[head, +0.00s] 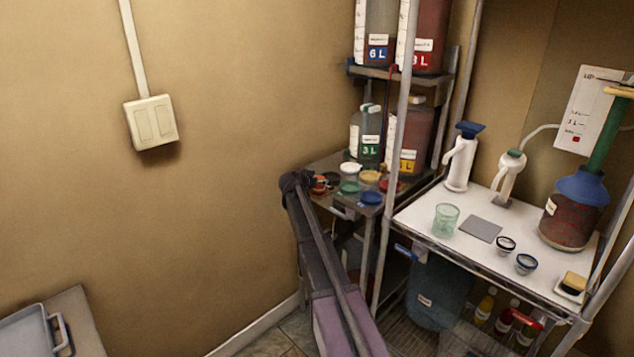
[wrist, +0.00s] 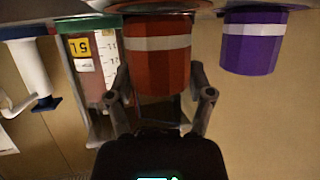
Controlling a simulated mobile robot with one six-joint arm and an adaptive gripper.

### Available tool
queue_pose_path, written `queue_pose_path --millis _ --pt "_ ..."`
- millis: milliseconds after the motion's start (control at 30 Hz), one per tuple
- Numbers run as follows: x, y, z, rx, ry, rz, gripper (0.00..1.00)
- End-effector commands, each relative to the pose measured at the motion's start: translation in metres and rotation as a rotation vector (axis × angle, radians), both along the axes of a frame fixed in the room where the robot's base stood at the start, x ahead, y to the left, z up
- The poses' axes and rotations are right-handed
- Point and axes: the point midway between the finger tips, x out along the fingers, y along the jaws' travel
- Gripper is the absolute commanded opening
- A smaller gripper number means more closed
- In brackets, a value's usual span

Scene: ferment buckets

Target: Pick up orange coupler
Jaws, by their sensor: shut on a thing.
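The orange coupler (wrist: 158,58), a red-orange cylinder with a white band, fills the middle of the wrist view. My gripper (wrist: 160,88) is shut on it, with one finger at each side of its body. In the head view my arm reaches the small side shelf, and its dark end (head: 296,183) is at the shelf's left edge. An orange-red item (head: 318,186) shows beside it, but I cannot tell whether it is the held coupler. Whether the coupler is clear of its support is unclear.
A purple cylinder (wrist: 255,42) with a white band is close on the right in the wrist view. A 5 L container (wrist: 85,65) is behind at left. Several lids and cups, including a blue one (head: 371,197), crowd the side shelf. A metal post (head: 388,200) stands right of my arm.

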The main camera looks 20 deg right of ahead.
Motion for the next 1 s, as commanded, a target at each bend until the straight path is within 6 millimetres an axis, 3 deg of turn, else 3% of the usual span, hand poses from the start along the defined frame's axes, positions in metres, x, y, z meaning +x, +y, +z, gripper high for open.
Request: queue_pose_path --millis 400,800,1000 --pt "-0.004 0.000 0.035 -0.001 -0.001 0.000 0.13" --pt "-0.102 0.007 0.039 -0.001 0.000 -0.001 0.13" --pt "-0.136 0.008 0.042 -0.001 0.000 -0.001 0.13"
